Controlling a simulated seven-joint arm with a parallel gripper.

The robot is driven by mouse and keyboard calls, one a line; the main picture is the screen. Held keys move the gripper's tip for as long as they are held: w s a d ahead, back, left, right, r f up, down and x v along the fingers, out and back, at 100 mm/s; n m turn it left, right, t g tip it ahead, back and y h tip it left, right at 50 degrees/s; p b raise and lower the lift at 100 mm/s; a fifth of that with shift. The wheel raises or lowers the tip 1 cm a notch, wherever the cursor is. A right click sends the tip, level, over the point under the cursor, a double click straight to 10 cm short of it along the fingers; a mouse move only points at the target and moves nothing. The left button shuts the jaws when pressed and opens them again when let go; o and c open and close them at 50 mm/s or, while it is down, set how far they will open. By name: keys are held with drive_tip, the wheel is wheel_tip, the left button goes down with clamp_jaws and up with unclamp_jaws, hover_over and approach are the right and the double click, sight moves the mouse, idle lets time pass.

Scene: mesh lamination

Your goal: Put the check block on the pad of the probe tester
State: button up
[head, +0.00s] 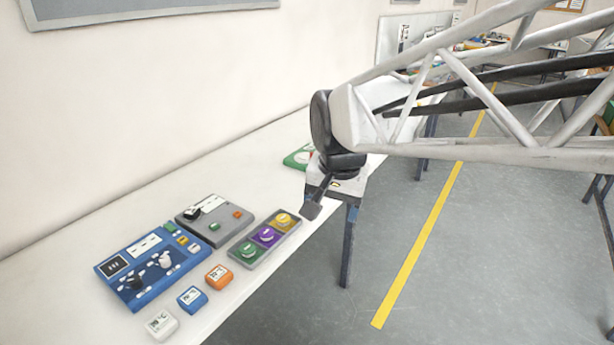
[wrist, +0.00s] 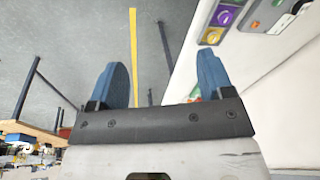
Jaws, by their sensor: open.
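Three small blocks, white (head: 162,324), blue (head: 192,299) and orange (head: 219,277), stand in a row near the table's front edge. Each has a marked top; I cannot read which is the check block. A blue panel (head: 133,246) has a display, buttons and two knobs. Behind it is a grey device (head: 240,217) with a black part, a green button and an orange button. I cannot tell for sure which is the probe tester. My gripper (head: 313,208) hangs right of these things by the table edge. In the wrist view its two blue fingers (wrist: 161,75) are apart and empty.
A grey tray (head: 241,262) with green, purple and yellow round-topped pieces lies between the grey device and my gripper. A green item (head: 297,159) lies behind my gripper, partly hidden. The white table (head: 60,290) has free room at front left. A wall runs behind.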

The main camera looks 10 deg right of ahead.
drive_tip(key=s+d+f+n, duration=0.2)
drive_tip(key=s, duration=0.5)
drive_tip(key=s+d+f+n, duration=0.2)
drive_tip(key=s+n, duration=0.1)
drive_tip(key=s, duration=0.3)
drive_tip(key=shift+s+d+h, duration=0.3)
drive_tip(key=shift+s, duration=0.05)
idle(1.0)
